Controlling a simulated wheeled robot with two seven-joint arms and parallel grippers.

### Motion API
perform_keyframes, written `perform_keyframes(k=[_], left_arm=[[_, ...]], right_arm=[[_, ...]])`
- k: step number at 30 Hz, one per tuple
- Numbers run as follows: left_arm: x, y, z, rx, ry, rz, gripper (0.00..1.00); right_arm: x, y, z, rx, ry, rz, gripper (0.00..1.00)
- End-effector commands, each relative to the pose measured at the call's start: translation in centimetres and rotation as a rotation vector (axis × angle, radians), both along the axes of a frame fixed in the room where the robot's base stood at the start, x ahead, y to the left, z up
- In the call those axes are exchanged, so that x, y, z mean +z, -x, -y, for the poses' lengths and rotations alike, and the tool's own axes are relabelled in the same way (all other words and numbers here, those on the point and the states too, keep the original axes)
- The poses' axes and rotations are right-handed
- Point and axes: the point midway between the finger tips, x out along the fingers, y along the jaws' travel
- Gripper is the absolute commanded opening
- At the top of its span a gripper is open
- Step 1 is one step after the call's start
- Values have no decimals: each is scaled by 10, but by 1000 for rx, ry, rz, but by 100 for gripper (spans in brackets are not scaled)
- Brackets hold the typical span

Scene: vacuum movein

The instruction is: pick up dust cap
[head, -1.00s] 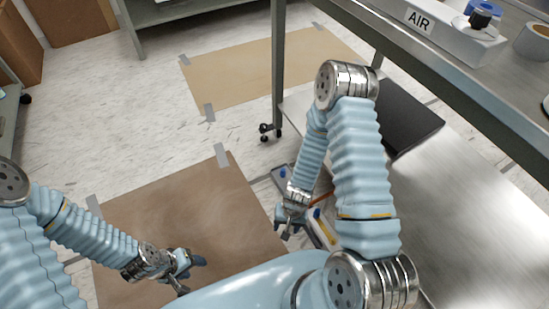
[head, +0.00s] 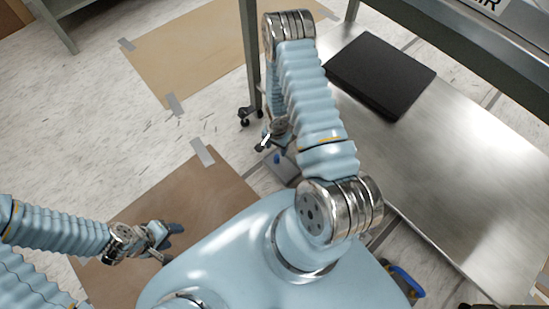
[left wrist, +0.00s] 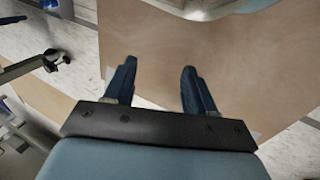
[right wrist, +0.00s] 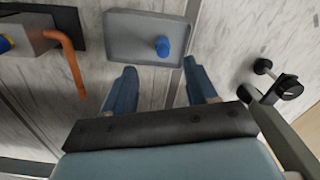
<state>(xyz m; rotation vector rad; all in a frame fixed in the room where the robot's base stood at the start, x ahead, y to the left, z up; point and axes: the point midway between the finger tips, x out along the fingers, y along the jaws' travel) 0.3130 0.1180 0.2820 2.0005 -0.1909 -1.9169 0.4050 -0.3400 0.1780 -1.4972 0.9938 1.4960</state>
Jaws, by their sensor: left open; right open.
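A small blue cap (right wrist: 163,47), which looks like the dust cap, stands on a shallow grey tray (right wrist: 122,38) in the right wrist view. My right gripper (right wrist: 160,68) is open and empty. Its fingers point toward the tray, with the cap ahead of the gap between the fingertips and not between them. In the head view, my right gripper (head: 263,143) is beside the tray (head: 285,168), partly hidden by my arm. My left gripper (head: 170,243) is open and empty over the brown floor sheet (head: 215,190); its fingers also show in the left wrist view (left wrist: 158,68).
A grey block with an orange bent pipe (right wrist: 72,65) lies left of the tray. A table leg and castor (right wrist: 285,88) stand to the right. A metal lower shelf (head: 430,170) carries a black flat case (head: 380,75).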

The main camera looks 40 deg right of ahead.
Motion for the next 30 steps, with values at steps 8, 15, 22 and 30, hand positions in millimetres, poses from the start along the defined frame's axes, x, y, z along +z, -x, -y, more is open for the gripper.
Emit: perform_keyframes(k=[8,15,22,30], left_arm=[[-34,-5,-10,18,-14,9,55],[-32,-5,-11,19,-16,10,55],[-40,-5,-12,21,-18,10,55],[-39,-5,-12,21,-18,11,55]], right_arm=[[-50,0,0,-1,-1,-1,57],[-70,-5,6,-2,-1,-1,57],[-102,-8,9,1,-1,-1,57],[-103,-8,9,0,-1,0,55]])
